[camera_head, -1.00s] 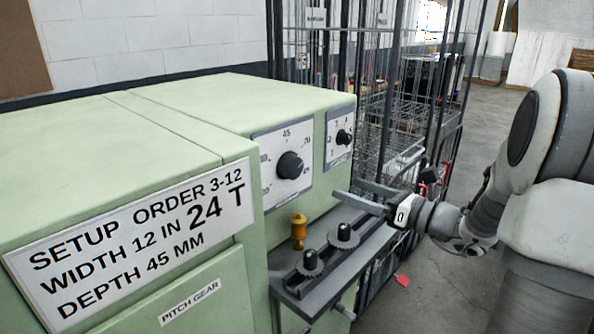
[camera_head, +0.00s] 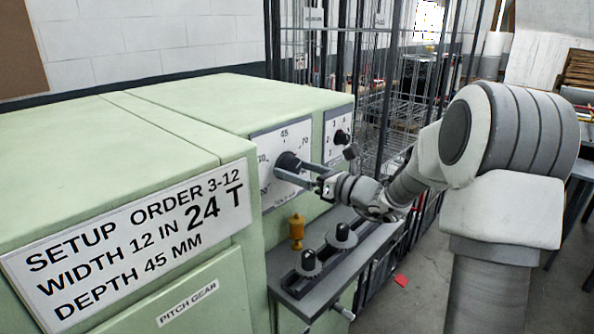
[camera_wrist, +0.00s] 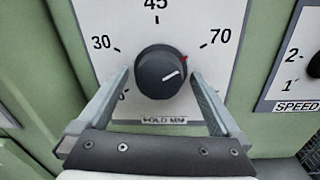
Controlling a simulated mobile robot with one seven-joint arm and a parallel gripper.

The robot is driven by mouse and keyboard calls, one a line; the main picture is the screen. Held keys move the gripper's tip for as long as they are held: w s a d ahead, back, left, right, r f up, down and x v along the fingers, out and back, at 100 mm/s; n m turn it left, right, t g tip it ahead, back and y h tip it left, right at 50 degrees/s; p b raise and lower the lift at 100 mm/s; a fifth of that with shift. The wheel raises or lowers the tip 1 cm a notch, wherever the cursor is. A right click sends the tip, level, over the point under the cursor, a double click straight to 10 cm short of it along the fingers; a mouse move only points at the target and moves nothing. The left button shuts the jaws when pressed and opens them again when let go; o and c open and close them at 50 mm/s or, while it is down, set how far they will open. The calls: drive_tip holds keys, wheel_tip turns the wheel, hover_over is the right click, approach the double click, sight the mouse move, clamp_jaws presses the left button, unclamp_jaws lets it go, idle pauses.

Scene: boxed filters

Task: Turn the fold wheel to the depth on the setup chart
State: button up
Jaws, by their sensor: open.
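The setup chart (camera_head: 130,240) on the green machine reads order 3-12, width 12 in, 24 T, depth 45 mm. The fold wheel is a round black knob (camera_wrist: 158,72) on a white dial plate (camera_wrist: 105,20) marked 30, 45 and 70, with a label partly legible as "fold mm". Its white line points up and right, towards 70; a small red mark shows at its upper right edge. In the head view the knob (camera_head: 288,161) is partly behind my fingers. My gripper (camera_wrist: 159,76) is open, with one finger on each side of the knob and small gaps showing.
A speed dial (camera_wrist: 314,66) is at the right. Below the fold dial are a yellow-brown knobbed part (camera_head: 297,230) and a grey ledge (camera_head: 365,240) with two black knobs. A dark wire cage (camera_head: 390,120) stands behind.

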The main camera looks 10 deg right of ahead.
drive_tip(key=shift+c, duration=0.3)
drive_tip(key=c, duration=1.3)
drive_tip(key=shift+o, duration=0.2)
drive_tip(key=shift+n+b, duration=0.3)
drive_tip(key=shift+b, duration=0.05)
drive_tip(key=shift+f+n+b, duration=0.2)
drive_tip(key=shift+n+b, duration=0.7)
drive_tip(key=shift+b, duration=0.3)
drive_tip(key=n+b, duration=0.3)
drive_tip(key=b, duration=0.1)
drive_tip(key=shift+b, duration=0.35)
drive_tip(key=n+b, duration=0.3)
drive_tip(key=b, duration=0.1)
drive_tip(key=shift+n+h+b, duration=0.3)
drive_tip(key=n+b, duration=0.2)
drive_tip(key=b, duration=0.1)
drive_tip(key=shift+r, duration=0.3)
drive_tip(key=shift+r+n, duration=0.1)
drive_tip(key=shift+n, duration=0.2)
